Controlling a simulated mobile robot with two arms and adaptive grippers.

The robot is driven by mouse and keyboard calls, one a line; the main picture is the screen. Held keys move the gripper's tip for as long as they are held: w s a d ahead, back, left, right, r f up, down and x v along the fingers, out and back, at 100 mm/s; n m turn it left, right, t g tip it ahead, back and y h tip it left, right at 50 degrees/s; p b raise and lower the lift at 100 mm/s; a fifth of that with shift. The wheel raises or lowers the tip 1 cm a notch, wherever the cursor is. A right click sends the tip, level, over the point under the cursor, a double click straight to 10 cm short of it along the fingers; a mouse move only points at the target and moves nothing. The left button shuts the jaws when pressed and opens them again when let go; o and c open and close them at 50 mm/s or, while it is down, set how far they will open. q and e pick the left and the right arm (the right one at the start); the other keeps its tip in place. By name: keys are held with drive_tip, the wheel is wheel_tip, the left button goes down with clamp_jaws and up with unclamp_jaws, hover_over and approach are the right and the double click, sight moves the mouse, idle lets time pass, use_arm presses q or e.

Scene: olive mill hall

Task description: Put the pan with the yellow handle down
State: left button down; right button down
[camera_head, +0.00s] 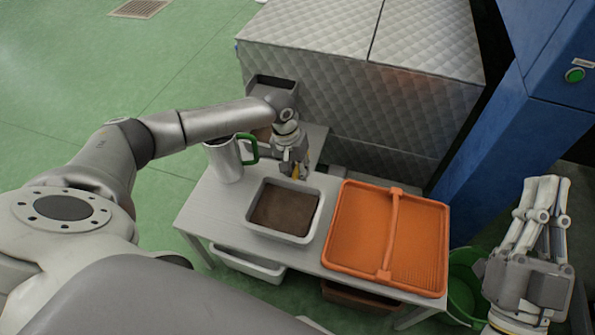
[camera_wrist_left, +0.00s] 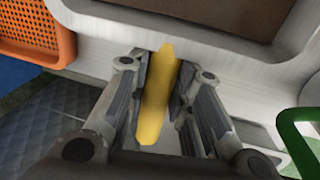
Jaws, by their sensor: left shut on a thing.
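My left gripper (camera_head: 293,172) is at the back edge of the white table (camera_head: 215,203), shut on a yellow handle (camera_wrist_left: 157,95). Only a bit of this handle (camera_head: 296,171) shows in the head view. In the wrist view it lies between the two fingers, its far tip against the outer wall of a pale rectangular pan (camera_wrist_left: 215,40) with brown contents. That pan (camera_head: 268,235) sits on the table in the head view. Whether the handle joins it is unclear. My right gripper (camera_head: 540,188) is at the right, off the table, fingers close together.
An orange ribbed tray (camera_head: 397,235) stands right of the pale pan. A metal jug (camera_head: 224,160) with a green handle (camera_head: 249,150) stands left. A grey quilted machine (camera_head: 400,125) is behind, a blue cabinet (camera_head: 500,140) at right. A green bucket (camera_head: 465,285) is beside the table.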

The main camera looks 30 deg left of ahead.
use_arm(q)
drive_tip(key=c, duration=1.3)
unclamp_jaws()
drive_tip(key=shift+r, duration=0.1)
